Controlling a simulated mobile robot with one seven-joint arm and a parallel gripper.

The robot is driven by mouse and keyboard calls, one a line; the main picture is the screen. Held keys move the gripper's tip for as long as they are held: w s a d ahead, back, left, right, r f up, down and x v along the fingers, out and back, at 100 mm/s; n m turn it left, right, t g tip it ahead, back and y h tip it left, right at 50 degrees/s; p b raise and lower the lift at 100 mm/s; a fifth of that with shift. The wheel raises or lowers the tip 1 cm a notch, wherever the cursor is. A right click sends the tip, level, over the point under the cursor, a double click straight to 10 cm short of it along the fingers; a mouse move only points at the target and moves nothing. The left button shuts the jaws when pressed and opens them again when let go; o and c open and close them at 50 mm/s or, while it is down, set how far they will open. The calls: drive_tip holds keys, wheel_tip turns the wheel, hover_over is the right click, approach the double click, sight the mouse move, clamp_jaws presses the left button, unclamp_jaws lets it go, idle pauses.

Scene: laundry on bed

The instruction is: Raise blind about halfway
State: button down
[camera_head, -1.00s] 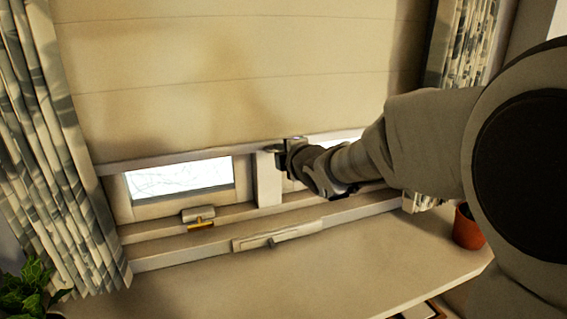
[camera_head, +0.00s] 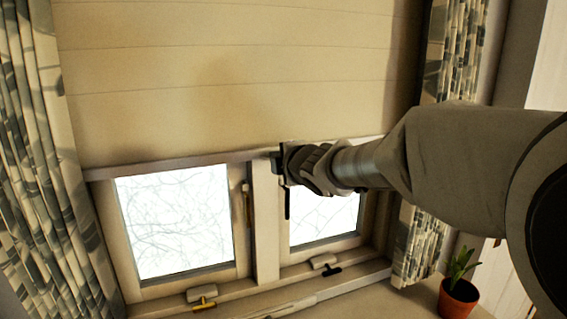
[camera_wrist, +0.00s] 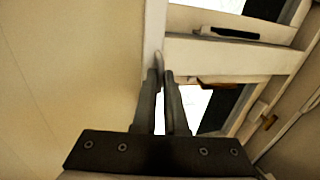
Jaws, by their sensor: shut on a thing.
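The cream blind (camera_head: 220,90) covers the upper part of the window, with bright panes showing below it. Its pale bottom bar (camera_head: 170,163) runs across the window, level with my gripper (camera_head: 277,162). In the wrist view my gripper (camera_wrist: 160,75) has its two fingertips close together at the bar (camera_wrist: 155,35), shut on it. The blind (camera_wrist: 70,70) fills the left of that view. In the head view my wrist hides part of the bar and the right pane.
The window frame has a central post (camera_head: 265,225) and handles low on the sashes. Patterned curtains hang at the left (camera_head: 45,150) and right (camera_head: 435,150). A potted plant (camera_head: 458,298) stands at the lower right.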

drive_tip(key=shift+r+p, duration=0.75)
drive_tip(key=shift+r, duration=0.6)
drive_tip(key=c, duration=1)
unclamp_jaws()
drive_tip(key=shift+s, duration=0.1)
drive_tip(key=p+v, duration=0.4)
drive_tip(key=v, duration=1.3)
drive_tip(key=shift+p, duration=0.3)
drive_tip(key=shift+d, duration=0.15)
